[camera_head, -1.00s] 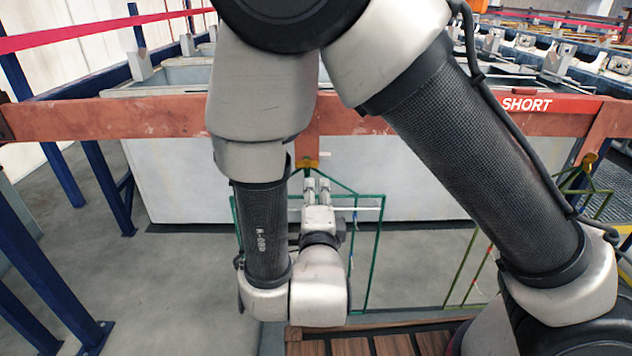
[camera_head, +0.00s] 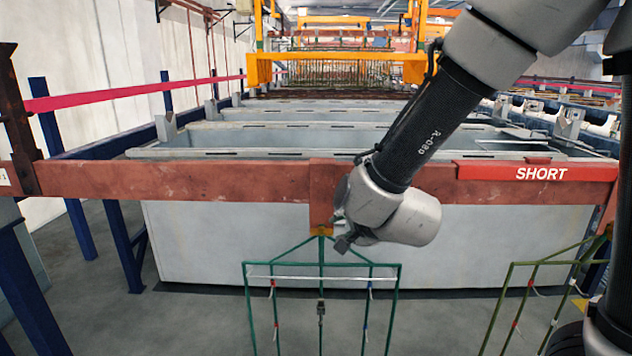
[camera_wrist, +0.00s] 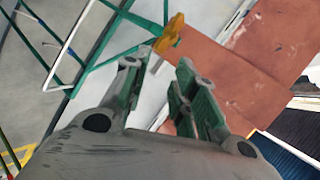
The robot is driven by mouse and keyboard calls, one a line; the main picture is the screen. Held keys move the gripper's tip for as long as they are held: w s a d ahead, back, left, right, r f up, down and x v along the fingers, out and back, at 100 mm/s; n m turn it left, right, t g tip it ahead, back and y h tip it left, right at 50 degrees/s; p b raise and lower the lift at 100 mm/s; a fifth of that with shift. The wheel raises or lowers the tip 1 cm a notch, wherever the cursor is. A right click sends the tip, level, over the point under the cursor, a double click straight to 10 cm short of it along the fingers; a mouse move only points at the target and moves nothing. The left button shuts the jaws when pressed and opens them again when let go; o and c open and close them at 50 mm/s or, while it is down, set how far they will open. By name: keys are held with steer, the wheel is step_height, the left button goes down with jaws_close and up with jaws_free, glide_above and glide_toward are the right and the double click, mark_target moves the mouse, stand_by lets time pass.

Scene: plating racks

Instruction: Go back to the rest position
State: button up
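My gripper (camera_wrist: 158,66) shows in the wrist view with its two fingers apart and nothing held between them. In the head view my wrist covers most of the gripper, in front of the red-brown beam. A green rack (camera_head: 399,310) hangs below a yellow hook (camera_head: 321,231) on the beam's middle bracket, with a light bar (camera_head: 320,278) across its upper part. In the wrist view, the hook (camera_wrist: 169,34) lies just beyond the fingertips and the rack's green frame (camera_wrist: 105,63) is at upper left. I cannot tell the exact gap to the hook.
The red-brown beam (camera_head: 230,181) crosses in front of grey tanks (camera_head: 230,235). A second green rack (camera_head: 510,300) hangs at right. Blue posts (camera_head: 121,240) stand at left. A red SHORT label (camera_head: 537,171) is on the beam. Floor (camera_head: 150,320) is clear at lower left.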

steer(key=s+d+r+n+g, duration=0.2)
steer(key=d+r+n, duration=0.3)
steer(key=d, duration=0.3)
steer(key=s+d+r+n+g+h, duration=0.2)
steer(key=s+d+n, duration=0.1)
steer(key=s+d, duration=0.7)
steer(key=s+d+r+n+g+h, duration=0.1)
steer(key=s+d+r+n+g, duration=0.1)
steer(key=s+d, duration=0.7)
steer(key=d+r+n, duration=0.1)
steer(key=d+n, duration=0.1)
steer(key=shift+s+d+g+h, duration=0.3)
steer(key=shift+s+h, duration=0.05)
steer(key=shift+h, duration=0.05)
